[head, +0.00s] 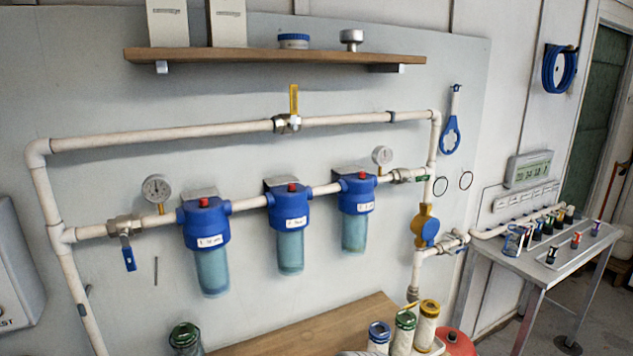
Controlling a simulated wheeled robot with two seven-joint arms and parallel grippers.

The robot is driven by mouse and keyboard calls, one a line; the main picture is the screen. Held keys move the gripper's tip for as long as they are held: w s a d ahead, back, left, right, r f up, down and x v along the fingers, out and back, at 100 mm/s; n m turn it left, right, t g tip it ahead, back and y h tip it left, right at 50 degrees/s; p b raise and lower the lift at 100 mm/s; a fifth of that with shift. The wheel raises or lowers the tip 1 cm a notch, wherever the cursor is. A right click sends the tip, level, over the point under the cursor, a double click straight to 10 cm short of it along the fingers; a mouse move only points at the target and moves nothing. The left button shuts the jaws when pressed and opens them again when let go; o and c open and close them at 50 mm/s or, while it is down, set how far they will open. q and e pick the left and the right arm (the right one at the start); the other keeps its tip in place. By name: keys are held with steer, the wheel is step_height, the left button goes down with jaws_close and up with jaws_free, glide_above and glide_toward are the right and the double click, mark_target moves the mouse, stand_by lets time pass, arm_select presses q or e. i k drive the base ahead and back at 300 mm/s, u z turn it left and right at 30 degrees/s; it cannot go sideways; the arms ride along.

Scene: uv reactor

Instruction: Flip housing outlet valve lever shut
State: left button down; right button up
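Three blue filter housings with clear bowls, the left one (207,240), the middle one (289,228) and the right one (355,212), hang in a row on a white pipe. A metal valve (402,175) sits on this pipe just right of the right housing, before the vertical pipe. Its lever is small here and appears to lie along the pipe, but I cannot make it out clearly. A valve (124,226) left of the housings has a blue lever (129,258) hanging down. The upper pipe's valve (287,124) has a yellow lever (294,99) standing up. Neither gripper shows.
A wooden shelf (270,56) runs above the pipes. A blue wrench (450,135) hangs near the vertical pipe.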

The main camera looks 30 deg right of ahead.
mark_target(422, 177)
steer(key=k, duration=0.5)
steer(key=z, duration=2.45)
steer(key=i, duration=1.95)
steer(key=u, duration=2.45)
